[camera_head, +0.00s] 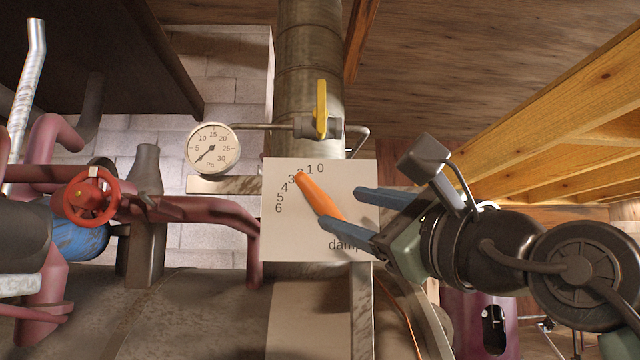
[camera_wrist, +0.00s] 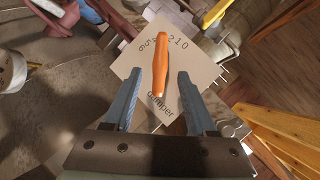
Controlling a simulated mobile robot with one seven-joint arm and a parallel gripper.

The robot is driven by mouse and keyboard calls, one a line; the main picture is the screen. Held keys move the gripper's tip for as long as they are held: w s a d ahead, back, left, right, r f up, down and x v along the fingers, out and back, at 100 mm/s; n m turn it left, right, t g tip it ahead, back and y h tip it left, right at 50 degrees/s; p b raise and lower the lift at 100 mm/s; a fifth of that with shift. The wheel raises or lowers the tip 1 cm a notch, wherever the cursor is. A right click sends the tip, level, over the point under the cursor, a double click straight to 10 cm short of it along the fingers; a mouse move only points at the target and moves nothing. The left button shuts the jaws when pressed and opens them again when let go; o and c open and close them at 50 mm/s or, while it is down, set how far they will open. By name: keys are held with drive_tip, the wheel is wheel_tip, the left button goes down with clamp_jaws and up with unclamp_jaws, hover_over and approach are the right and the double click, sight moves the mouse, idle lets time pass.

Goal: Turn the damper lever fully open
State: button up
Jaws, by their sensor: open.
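The damper lever (camera_head: 317,195) is an orange handle on a white plate (camera_head: 290,240) marked with numbers 0 to 6 and the word "damper". In the head view the lever tilts up and left, its tip near the 2 and 3. My gripper (camera_head: 343,219) is open at the plate's right side, its blue fingers pointing left. In the wrist view the lever (camera_wrist: 160,62) stands nearly upright in the picture, its lower end between the two open fingers (camera_wrist: 158,84). I cannot tell whether either finger touches it.
A pressure gauge (camera_head: 213,149) and a yellow valve handle (camera_head: 321,108) sit above the plate. A vertical metal duct (camera_head: 309,60) runs behind them. A red handwheel (camera_head: 91,196) and reddish pipes are at left. Wooden beams (camera_head: 560,90) fill the upper right.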

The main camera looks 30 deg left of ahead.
sight(324, 199)
drive_tip(key=p+x, duration=0.3)
drive_tip(key=x, duration=0.3)
drive_tip(key=shift+a+r, duration=0.2)
drive_tip(key=shift+r, duration=0.1)
drive_tip(key=shift+w+a+p, duration=0.35)
drive_tip(key=shift+a, duration=0.2)
drive_tip(key=shift+c, duration=0.4)
clamp_jaws()
